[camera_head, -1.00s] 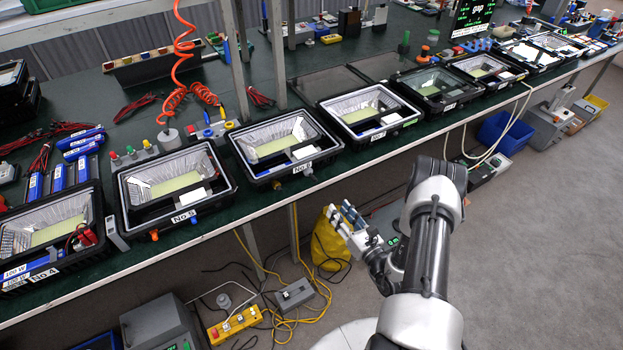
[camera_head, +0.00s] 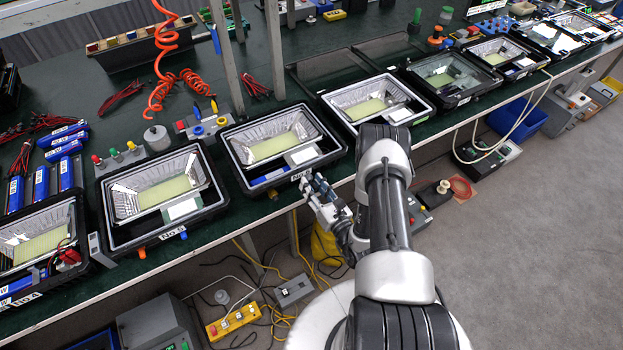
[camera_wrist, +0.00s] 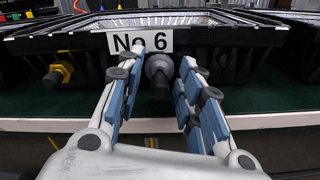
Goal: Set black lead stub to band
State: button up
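The black lead stub (camera_wrist: 159,84) sticks out from a grey round fitting on the front wall of the No 6 housing (camera_wrist: 220,62), just under its white label, in the wrist view. My gripper (camera_wrist: 157,100) is open, its blue-padded fingers on either side of the stub's line. The stub shows between the fingertips; whether they touch it cannot be told. In the head view my gripper (camera_head: 312,188) is at the front edge of the No 6 housing (camera_head: 235,150), and I cannot make out the stub there. I cannot identify a band.
A yellow fitting (camera_wrist: 58,74) sits left of the stub on the same wall. The bench edge (camera_wrist: 50,125) runs below. The No 5 housing (camera_head: 205,205) stands to the left and another housing (camera_head: 425,100) to the right. Red coiled hose (camera_head: 158,95) hangs behind.

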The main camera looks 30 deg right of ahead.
jog(key=shift+s, duration=0.1)
jog(key=shift+c, duration=0.3)
grip_shut()
dwell(0.4)
